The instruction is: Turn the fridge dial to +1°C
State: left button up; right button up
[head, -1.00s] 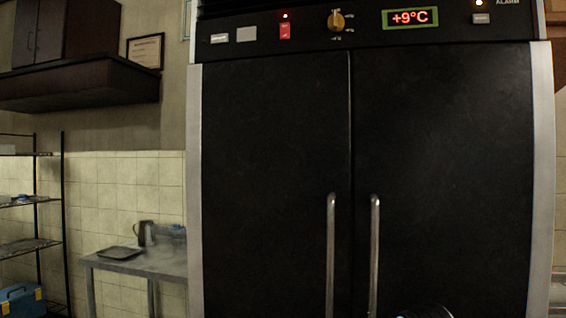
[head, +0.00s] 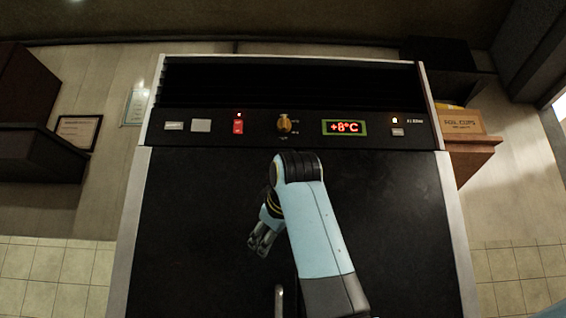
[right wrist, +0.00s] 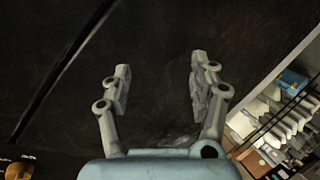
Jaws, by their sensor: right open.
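The fridge dial (head: 284,123) is a small orange-gold knob on the dark panel at the top of the black fridge (head: 210,220). The red display (head: 344,127) to its right reads +8°C. My right gripper (head: 258,249) is in front of the fridge doors, below the dial and apart from it. In the right wrist view its two fingers (right wrist: 158,85) are spread with nothing between them. Part of an orange-gold knob (right wrist: 18,170) shows at the lower left corner of that view. My left gripper is not in view.
A red switch (head: 238,127) and pale buttons sit left of the dial on the panel. A door handle (head: 279,302) shows at the bottom. A cardboard box (head: 460,122) stands on a brown shelf at the right. A wall cabinet is at the left.

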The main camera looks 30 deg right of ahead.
notch_tip(320, 180, up, 13)
jog(key=t, duration=0.2)
jog(key=t+h, duration=0.1)
jog(key=h, duration=0.1)
send_near(286, 122)
jog(key=shift+n, duration=0.4)
jog(key=p+x, duration=0.3)
jog(key=x, duration=0.5)
jog(key=shift+w+d, duration=0.2)
jog(key=shift+w, duration=0.15)
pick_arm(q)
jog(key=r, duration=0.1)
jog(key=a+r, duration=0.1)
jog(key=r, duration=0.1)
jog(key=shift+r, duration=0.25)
pick_arm(e)
jog(key=shift+w+d, duration=0.15)
jog(key=shift+w, duration=0.3)
jog(key=shift+c, duration=0.2)
jog(key=c, duration=1.1)
jog(key=shift+f, duration=0.1)
